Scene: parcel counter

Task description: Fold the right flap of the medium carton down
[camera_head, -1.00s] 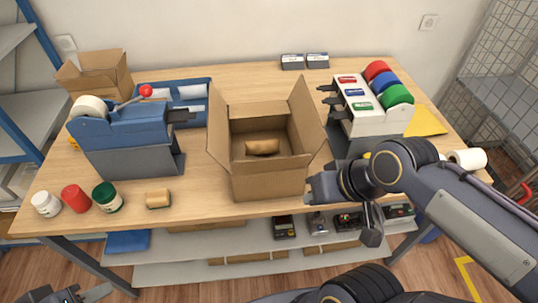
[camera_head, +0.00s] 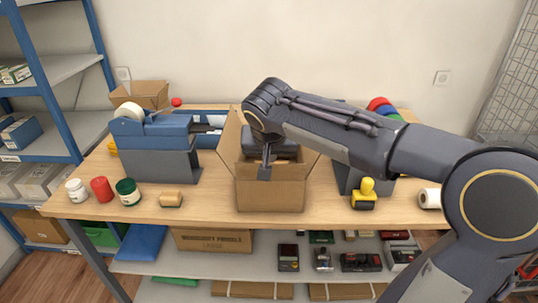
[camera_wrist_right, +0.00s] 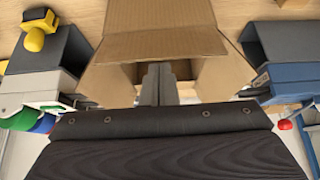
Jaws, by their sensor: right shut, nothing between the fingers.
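The medium carton (camera_head: 270,195) stands open-topped near the front middle of the table. Its left flap (camera_head: 229,136) is raised and leans outward. Its right flap (camera_head: 309,155) is mostly behind my right arm, and the far flap is hidden. My left gripper is out of view.
A blue tape machine (camera_head: 155,135) stands left of the carton. A yellow stamp (camera_head: 364,196) and a white roll (camera_head: 429,198) are at right. The front strip between parcel and carton is clear.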

